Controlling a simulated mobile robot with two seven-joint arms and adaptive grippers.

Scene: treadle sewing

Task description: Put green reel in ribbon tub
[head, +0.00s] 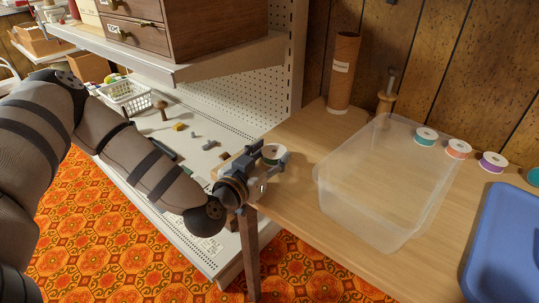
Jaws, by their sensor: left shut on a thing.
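My left gripper (266,158) reaches in from the left and is shut on a small reel (273,152) with a white face and a dark green look. It holds the reel over the left end of the wooden table. The fingers partly hide the reel. A clear, open plastic tub (335,202), which looks like the ribbon tub, stands on the table to the right of the gripper, apart from it. I see no reel inside the tub. My right gripper is not in view.
Teal (425,137), orange (457,149) and purple (491,163) reels lie behind and right of the tub. A blue container (505,245) is at the right edge. A brown tube (342,72) stands behind. A shelf unit (230,57) rises at left. Bare tabletop lies between gripper and tub.

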